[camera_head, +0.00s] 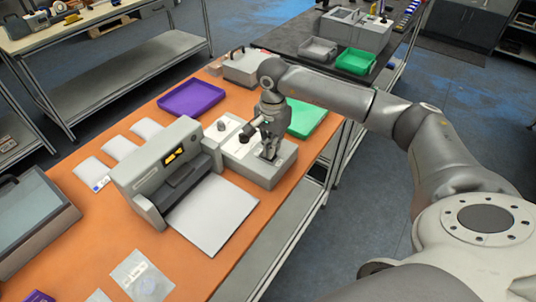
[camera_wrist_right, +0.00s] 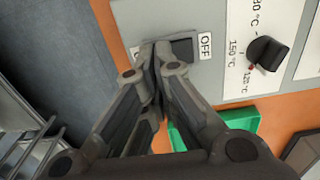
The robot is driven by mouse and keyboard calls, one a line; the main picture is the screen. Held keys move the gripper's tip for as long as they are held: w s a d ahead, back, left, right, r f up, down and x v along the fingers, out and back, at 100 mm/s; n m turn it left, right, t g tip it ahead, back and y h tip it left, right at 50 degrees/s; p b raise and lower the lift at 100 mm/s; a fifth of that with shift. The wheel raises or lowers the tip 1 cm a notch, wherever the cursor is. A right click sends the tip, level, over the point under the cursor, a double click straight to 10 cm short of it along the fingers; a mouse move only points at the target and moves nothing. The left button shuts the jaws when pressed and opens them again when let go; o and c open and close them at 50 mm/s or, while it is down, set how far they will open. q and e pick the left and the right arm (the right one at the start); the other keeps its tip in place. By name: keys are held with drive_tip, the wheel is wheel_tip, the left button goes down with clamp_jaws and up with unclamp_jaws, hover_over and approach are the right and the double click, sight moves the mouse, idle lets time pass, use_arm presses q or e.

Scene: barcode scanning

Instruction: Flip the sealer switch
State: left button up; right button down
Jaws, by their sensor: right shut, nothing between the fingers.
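In the right wrist view the dark sealer switch (camera_wrist_right: 182,48) sits on the light panel beside an "OFF" label (camera_wrist_right: 206,46). My right gripper (camera_head: 268,156) points down at the far right end of the control box. In the wrist view the right gripper (camera_wrist_right: 157,52) is shut and empty, with its fingertips at the left part of the switch. They hide that part, and I cannot tell whether they touch it. My left gripper is not in view.
A black temperature knob (camera_wrist_right: 264,54) stands right of the switch. A green tray (camera_head: 306,118) lies behind the control box, and a purple tray (camera_head: 192,97) lies further left. A white plate (camera_head: 215,215) is in front of the sealer. Pouches lie on the orange table (camera_head: 90,230).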

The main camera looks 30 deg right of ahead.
drive_tip(key=shift+f+b, duration=0.8)
drive_tip(key=shift+f, duration=0.2)
drive_tip(key=shift+r, duration=0.1)
idle(0.3)
drive_tip(key=shift+r+p, duration=1.85)
drive_tip(key=shift+r, duration=1.65)
drive_tip(key=shift+f, duration=0.1)
